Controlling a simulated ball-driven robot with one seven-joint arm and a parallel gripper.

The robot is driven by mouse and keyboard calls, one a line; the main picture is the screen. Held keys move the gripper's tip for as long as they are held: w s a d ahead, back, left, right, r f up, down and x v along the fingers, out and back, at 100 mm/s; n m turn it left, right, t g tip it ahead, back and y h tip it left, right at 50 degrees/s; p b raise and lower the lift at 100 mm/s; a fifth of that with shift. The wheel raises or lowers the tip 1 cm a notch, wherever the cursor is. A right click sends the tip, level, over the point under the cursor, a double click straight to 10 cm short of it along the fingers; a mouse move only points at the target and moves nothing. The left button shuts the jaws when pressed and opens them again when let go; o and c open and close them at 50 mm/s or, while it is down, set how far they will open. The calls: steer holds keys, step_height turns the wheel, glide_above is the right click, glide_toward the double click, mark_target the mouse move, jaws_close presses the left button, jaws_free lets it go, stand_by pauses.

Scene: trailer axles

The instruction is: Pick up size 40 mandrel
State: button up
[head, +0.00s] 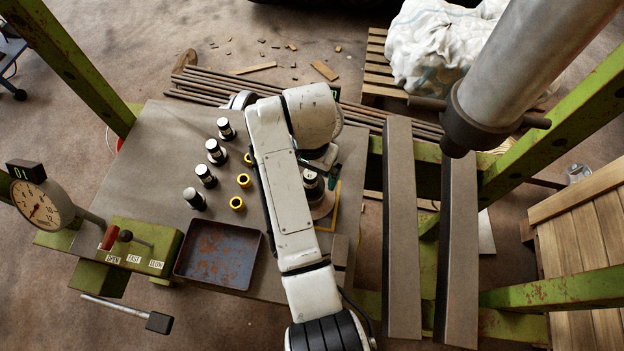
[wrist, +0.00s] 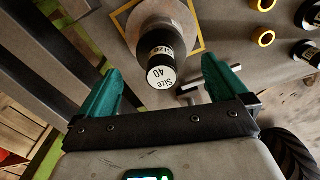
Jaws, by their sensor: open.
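The size 40 mandrel (wrist: 162,62) is a black cylinder with a white end face lettered "Size 40". In the wrist view it stands on a round grey base, between and beyond the two green fingers of my gripper (wrist: 168,88). The fingers are open and apart from it on both sides. In the head view the mandrel (head: 313,185) is partly hidden beside my arm, near the right side of the bench top. My gripper (head: 322,170) is mostly hidden under my wrist there.
Several black mandrels with white tops, such as one (head: 216,152), stand on the grey bench (head: 150,160) left of my arm, beside yellow rings (head: 244,181). A rusty tray (head: 218,255) lies in front. Two steel beams (head: 402,230) and a press ram (head: 490,110) stand right.

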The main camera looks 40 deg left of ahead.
steer(key=shift+s+a+f+p, duration=0.1)
steer(key=shift+f+p, duration=0.1)
steer(key=shift+f, duration=1.2)
steer(key=shift+s+f+p, duration=0.1)
steer(key=shift+f+p, duration=0.05)
steer(key=shift+f, duration=1.25)
steer(key=c, duration=1.8)
steer(key=shift+w+r, duration=0.1)
